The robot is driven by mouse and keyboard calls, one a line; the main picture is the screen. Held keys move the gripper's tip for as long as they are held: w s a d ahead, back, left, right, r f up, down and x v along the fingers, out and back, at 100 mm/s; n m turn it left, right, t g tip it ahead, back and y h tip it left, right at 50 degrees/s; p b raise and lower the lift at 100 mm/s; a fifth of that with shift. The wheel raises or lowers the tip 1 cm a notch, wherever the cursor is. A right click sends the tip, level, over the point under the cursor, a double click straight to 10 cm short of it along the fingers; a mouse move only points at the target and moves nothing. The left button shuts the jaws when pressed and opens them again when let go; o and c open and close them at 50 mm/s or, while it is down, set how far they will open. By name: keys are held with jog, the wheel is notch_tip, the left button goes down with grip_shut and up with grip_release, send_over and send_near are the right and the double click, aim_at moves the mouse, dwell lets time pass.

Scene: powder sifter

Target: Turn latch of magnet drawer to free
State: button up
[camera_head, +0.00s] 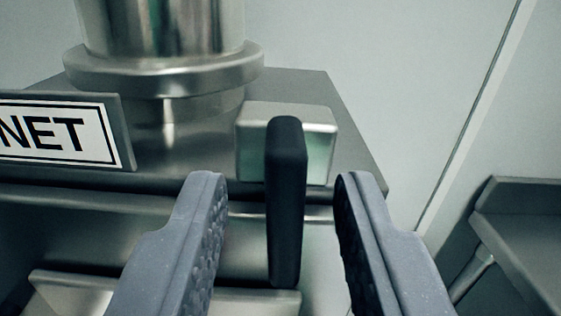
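The latch is a black upright handle (286,205) in front of a small metal block (252,128). The block sits on the front right of the grey metal magnet housing (345,150). The handle hangs vertically over the housing's front face. My gripper (280,185) is open, with one grey finger left of the handle and one right of it. A gap shows between the handle and each finger. Part of the block is hidden behind the handle. The drawer front below is partly hidden by the fingers.
A label plate (55,132) reading "NET" is at the left, cut off by the picture edge. A shiny round pipe with a flange (165,70) rises from the housing. A metal table (520,225) stands at the right. A pale wall is behind.

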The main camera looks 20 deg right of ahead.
jog(key=shift+w+r, duration=0.1)
jog(key=shift+w, duration=0.2)
